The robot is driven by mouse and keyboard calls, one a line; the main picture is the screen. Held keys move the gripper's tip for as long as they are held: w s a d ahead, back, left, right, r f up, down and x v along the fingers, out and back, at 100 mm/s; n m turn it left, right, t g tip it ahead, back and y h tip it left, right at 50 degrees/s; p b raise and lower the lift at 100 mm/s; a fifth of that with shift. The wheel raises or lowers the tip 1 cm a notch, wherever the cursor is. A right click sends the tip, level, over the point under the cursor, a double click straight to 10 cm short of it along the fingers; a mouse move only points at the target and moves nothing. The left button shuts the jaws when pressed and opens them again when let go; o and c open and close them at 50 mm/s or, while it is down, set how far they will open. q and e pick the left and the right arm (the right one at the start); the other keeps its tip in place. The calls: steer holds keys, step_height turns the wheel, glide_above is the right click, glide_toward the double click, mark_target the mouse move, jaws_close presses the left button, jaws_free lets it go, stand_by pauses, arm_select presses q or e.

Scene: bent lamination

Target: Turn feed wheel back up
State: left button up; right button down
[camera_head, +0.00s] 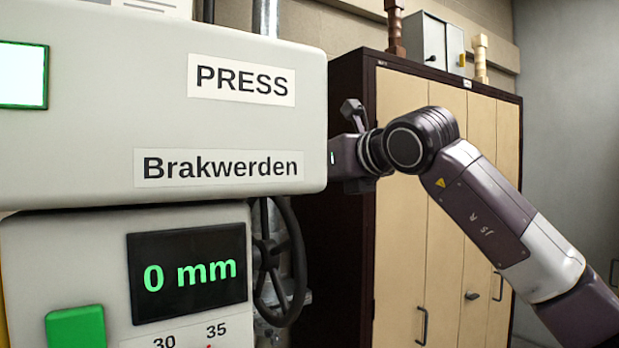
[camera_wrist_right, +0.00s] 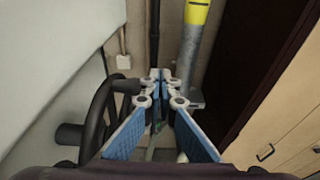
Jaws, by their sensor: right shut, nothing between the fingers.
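The feed wheel (camera_head: 297,258) is a dark spoked handwheel on the right side of the press, partly hidden behind the machine's body. In the head view the press hides the fingers. My left gripper is not in view.
The press (camera_head: 165,130) fills the left, with a display (camera_head: 188,274) reading 0 mm and a green button (camera_head: 76,327). A wooden cabinet (camera_head: 400,240) stands behind my right arm. A grey pipe with a yellow band (camera_wrist_right: 196,12) runs beyond the fingers.

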steer(key=shift+w, duration=0.1)
stand_by(0.4)
steer(key=v, duration=1.2)
steer(key=shift+r, duration=0.1)
